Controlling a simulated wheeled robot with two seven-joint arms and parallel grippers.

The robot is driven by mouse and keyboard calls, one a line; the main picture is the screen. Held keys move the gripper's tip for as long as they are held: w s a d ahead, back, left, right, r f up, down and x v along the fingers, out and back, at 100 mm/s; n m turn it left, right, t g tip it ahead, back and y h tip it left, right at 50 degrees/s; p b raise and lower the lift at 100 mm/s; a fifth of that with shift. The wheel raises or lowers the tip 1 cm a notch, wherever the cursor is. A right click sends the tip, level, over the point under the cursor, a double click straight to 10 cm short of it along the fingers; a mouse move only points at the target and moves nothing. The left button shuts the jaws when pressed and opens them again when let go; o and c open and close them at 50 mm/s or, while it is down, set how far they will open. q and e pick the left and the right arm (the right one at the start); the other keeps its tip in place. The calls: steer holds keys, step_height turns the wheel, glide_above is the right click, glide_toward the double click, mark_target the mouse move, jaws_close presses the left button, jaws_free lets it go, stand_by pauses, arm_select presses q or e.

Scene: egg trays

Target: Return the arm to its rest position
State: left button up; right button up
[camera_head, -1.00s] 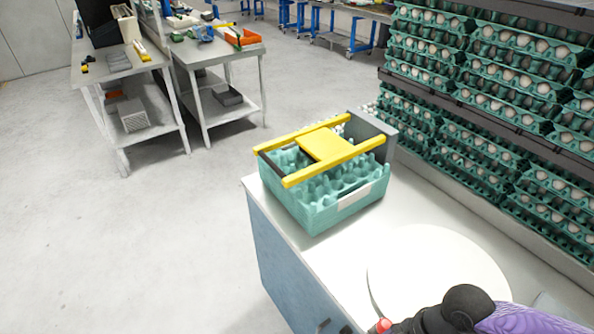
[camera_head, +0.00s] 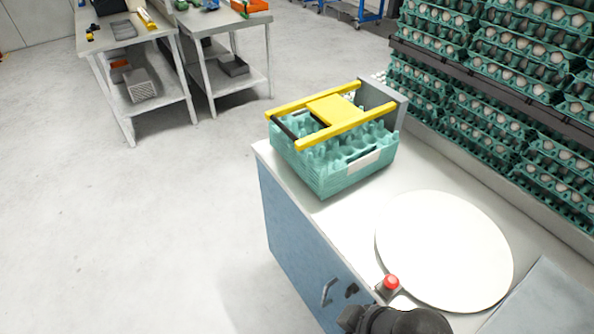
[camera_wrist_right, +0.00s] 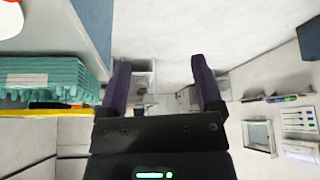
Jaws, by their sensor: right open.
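My right gripper (camera_wrist_right: 160,62) is open in the right wrist view. Its two dark purple fingers stand well apart with nothing between them, and the floor and distant benches show beyond. In the head view only a dark rounded part of my arm shows at the bottom edge, beside the worktop. The gripper itself cannot be made out there. My left gripper is not in view.
A stack of teal egg trays (camera_head: 333,178) under a yellow frame (camera_head: 335,108) stands on the white worktop (camera_head: 345,220). It also shows at left in the right wrist view (camera_wrist_right: 50,80). A white round plate (camera_head: 445,250) and red button (camera_head: 391,282) are nearer. Floor at left is clear.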

steer(key=s+d+m+h, duration=0.4)
steer(key=d+m, duration=0.3)
steer(key=m, duration=0.1)
step_height(320, 180, down, 26)
steer(key=s+g+b, duration=0.2)
steer(key=s+b, duration=0.1)
steer(key=b, duration=0.3)
steer(key=s+d+f+b, duration=0.3)
steer(key=s+f+b, duration=0.2)
steer(key=s+f, duration=0.7)
step_height(320, 180, down, 2)
steer(key=shift+s+d+f+n+g, duration=0.2)
steer(key=shift+s+n+g, duration=0.1)
steer(key=shift+s+g, duration=0.1)
